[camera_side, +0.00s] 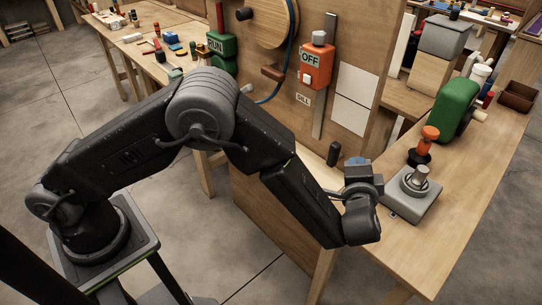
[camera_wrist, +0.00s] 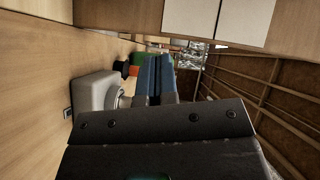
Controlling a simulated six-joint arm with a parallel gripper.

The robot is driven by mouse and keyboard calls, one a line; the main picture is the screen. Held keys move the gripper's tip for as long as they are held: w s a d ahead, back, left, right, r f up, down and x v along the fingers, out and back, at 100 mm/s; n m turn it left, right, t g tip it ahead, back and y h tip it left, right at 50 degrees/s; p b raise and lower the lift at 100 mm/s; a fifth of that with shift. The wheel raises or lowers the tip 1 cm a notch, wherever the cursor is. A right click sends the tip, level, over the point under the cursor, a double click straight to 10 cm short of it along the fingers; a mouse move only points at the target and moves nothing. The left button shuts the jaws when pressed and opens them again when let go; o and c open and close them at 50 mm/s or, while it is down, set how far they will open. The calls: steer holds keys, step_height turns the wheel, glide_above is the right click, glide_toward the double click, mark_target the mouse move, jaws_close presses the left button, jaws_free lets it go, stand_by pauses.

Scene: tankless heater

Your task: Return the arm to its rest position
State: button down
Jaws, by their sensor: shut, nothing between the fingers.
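My arm reaches from its base at left across to the right in the side view, bent at a high elbow. My gripper (camera_side: 358,168) is at the front edge of the workbench, just left of a grey box with a round metal post (camera_side: 412,198). In the wrist view my gripper (camera_wrist: 156,62) shows two blue fingers side by side, shut with nothing between them. The grey box (camera_wrist: 92,95) stands to their left there. The fingertips are small in the side view, and their gap to the box cannot be told.
A black and orange knob (camera_side: 428,142) and a green machine (camera_side: 454,108) stand behind the grey box. A small black cylinder (camera_side: 334,153) stands near my forearm. Floor at lower left is open.

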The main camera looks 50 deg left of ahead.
steer(key=w+a+r+n+t+h, duration=0.1)
steer(key=w+a+r+n+h, duration=0.15)
steer(key=r+h, duration=0.7)
steer(key=s+a+r+g+h, duration=0.1)
steer(key=s+a+r+h, duration=0.15)
steer(key=r, duration=0.35)
steer(key=s+a+r+h, duration=0.1)
steer(key=s+r, duration=0.3)
steer(key=r, duration=0.2)
steer(key=s+a+f+n+g+y, duration=0.1)
steer(key=s+a, duration=0.3)
steer(key=s, duration=0.4)
steer(key=s+a+f+n+g+y, duration=0.1)
steer(key=s+a+g, duration=0.3)
steer(key=s, duration=0.5)
steer(key=s+a+f+n+g+y, duration=0.1)
steer(key=s+a+f+n+g, duration=0.1)
steer(key=s+a, duration=0.4)
steer(key=s+f+n, duration=0.1)
steer(key=s, duration=0.1)
steer(key=shift+s+f+g, duration=0.25)
steer(key=shift+s+g, duration=0.05)
steer(key=shift+s, duration=0.1)
